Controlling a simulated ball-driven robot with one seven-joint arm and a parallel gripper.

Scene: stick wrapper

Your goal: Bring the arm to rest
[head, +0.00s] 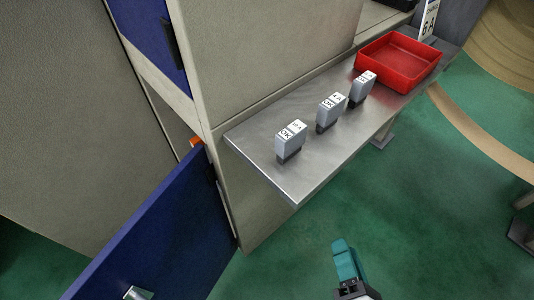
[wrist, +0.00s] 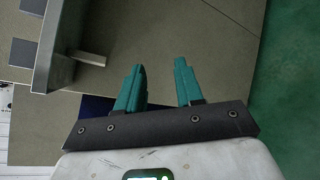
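My gripper (head: 345,262) shows at the bottom of the head view, over the green floor and apart from the metal shelf. In the wrist view, its two teal fingers (wrist: 160,88) stand apart with nothing between them. The gripper is open and empty. Beyond the fingers in the wrist view is a beige panel surface.
A metal shelf (head: 254,152) holds several small grey blocks with white labels, such as the nearest one (head: 291,140), and a red tray (head: 398,62). A blue door (head: 165,245) stands open at lower left.

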